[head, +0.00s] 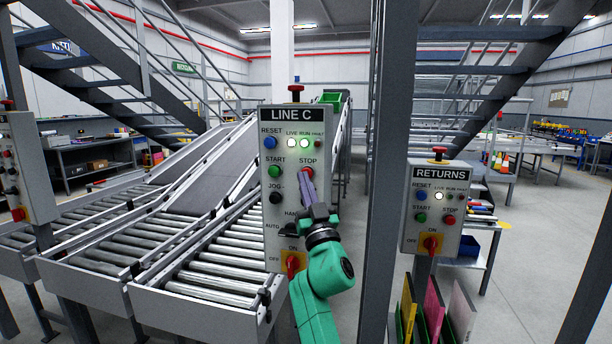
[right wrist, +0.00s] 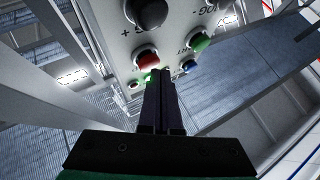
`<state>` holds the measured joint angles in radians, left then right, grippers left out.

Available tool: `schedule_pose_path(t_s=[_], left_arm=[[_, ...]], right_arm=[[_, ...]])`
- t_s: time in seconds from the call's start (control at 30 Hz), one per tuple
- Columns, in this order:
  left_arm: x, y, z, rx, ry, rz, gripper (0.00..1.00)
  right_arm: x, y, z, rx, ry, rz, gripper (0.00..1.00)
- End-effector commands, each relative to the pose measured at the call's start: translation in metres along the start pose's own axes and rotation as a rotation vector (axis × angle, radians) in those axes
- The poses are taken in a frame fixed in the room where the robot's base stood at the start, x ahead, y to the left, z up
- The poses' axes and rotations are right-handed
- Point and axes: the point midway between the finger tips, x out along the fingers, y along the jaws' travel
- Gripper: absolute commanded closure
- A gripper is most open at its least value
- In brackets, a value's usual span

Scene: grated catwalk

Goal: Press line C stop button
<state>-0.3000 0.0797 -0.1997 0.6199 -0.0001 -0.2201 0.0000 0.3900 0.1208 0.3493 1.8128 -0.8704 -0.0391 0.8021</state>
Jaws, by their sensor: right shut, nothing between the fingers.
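The grey LINE C panel (head: 293,117) stands at the middle of the head view. Its red STOP button (head: 307,172) is right of the green START button (head: 275,171). My right gripper (head: 306,180) is shut and empty, its fingertips at the STOP button and overlapping its lower part. In the right wrist view the red button (right wrist: 148,60) shows just beyond the shut fingertips (right wrist: 158,73); I cannot tell whether they touch. The LIVE lamp (head: 291,142) and RUN lamp (head: 305,142) are lit; the FAULT lamp looks unlit. My left gripper is not in view.
A red mushroom button (head: 296,90) tops the LINE C panel. A black JOG knob (head: 275,198) and a red rotary switch (head: 292,264) sit lower. The RETURNS panel (head: 433,205) stands right, beyond a grey post (head: 385,130). Roller conveyors (head: 205,270) lie left.

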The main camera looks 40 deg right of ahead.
Motion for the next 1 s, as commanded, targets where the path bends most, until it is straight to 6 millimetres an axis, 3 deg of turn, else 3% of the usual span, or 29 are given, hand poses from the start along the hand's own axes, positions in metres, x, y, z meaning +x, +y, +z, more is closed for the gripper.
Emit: schedule_pose_path(t_s=[1.0], left_arm=[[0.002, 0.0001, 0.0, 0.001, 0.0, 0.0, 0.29]], right_arm=[[0.0087, 0.0063, 0.0066, -0.001, 0.0, 0.0, 1.0]])
